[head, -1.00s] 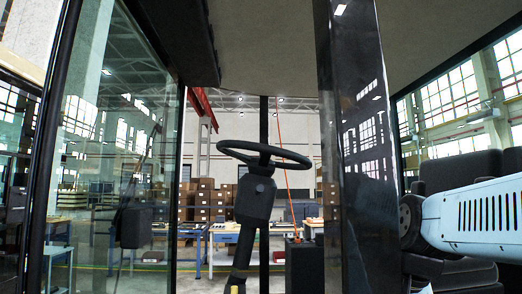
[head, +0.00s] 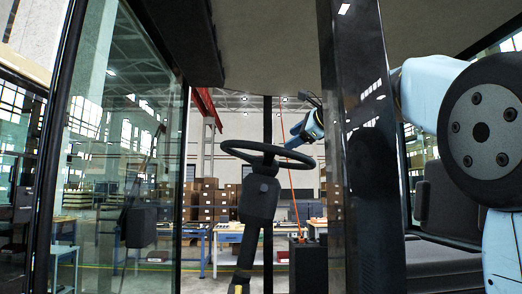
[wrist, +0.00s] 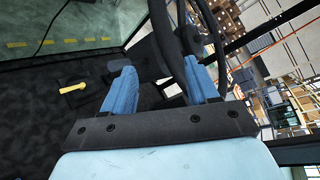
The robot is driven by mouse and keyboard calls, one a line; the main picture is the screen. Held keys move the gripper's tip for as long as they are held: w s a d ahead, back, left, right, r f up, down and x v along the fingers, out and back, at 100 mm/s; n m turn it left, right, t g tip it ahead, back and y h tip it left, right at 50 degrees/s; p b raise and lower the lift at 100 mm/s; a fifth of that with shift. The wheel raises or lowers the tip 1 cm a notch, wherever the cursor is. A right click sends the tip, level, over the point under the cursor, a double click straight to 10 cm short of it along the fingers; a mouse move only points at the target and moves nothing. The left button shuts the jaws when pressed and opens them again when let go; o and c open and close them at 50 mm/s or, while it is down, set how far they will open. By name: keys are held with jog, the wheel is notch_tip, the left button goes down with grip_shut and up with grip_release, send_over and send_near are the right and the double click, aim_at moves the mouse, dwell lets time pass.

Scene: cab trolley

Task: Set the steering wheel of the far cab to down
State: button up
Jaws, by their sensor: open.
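The black steering wheel (head: 267,152) sits on top of its black column (head: 257,200) inside the cab, in the middle of the head view. Its rim looks nearly level there. My gripper (head: 303,127) shows as a blue piece just above the right side of the rim, partly hidden by the dark pillar. In the wrist view my gripper (wrist: 162,85) is open, with two blue fingers apart. The dark wheel rim (wrist: 168,40) is close beyond the fingers. I cannot tell whether they touch it.
A wide dark cab pillar (head: 360,150) stands between the head camera and part of my arm. A glass door (head: 125,150) is at left, and a black seat (head: 450,205) at right. A yellow lever (wrist: 73,88) lies on the dark floor in the wrist view.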

aim_at(270, 146)
jog(key=x, duration=0.4)
jog(key=r+x, duration=0.1)
jog(key=x, duration=0.4)
jog(key=a+x, duration=0.1)
jog(key=x, duration=0.4)
jog(key=shift+s+d+r, duration=0.1)
jog(key=shift+r, duration=0.25)
jog(key=shift+f, duration=0.1)
grip_shut()
